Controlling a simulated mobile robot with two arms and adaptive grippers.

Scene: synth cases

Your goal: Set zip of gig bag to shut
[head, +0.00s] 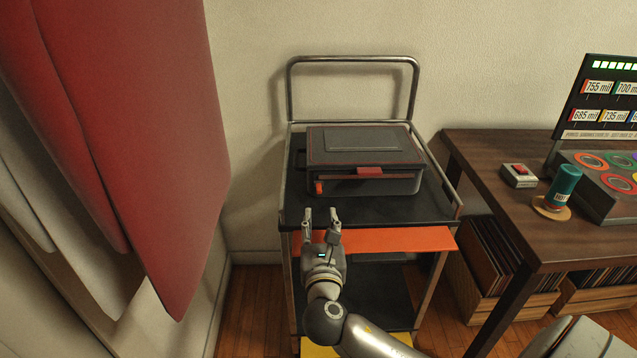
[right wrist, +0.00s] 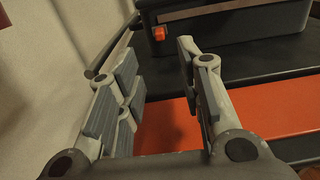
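The gig bag (head: 365,178) is a dark grey, box-shaped case lying on the black top shelf of a metal cart. Its lid looks closed, with a red line around its edge and a red tab (head: 370,171) at the front. A small orange zip pull (head: 318,187) is at its front left corner; it also shows in the right wrist view (right wrist: 158,33). My right gripper (head: 321,214) is open and empty, in front of the bag and apart from the pull. Whether the zip is shut is too small to tell. My left gripper is not in view.
The cart (head: 289,180) has a rear handle and an orange panel (head: 390,240) below its top. A wooden table (head: 490,160) with a control box and a teal cylinder (head: 564,182) stands at right. Red cloth (head: 150,120) hangs at left.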

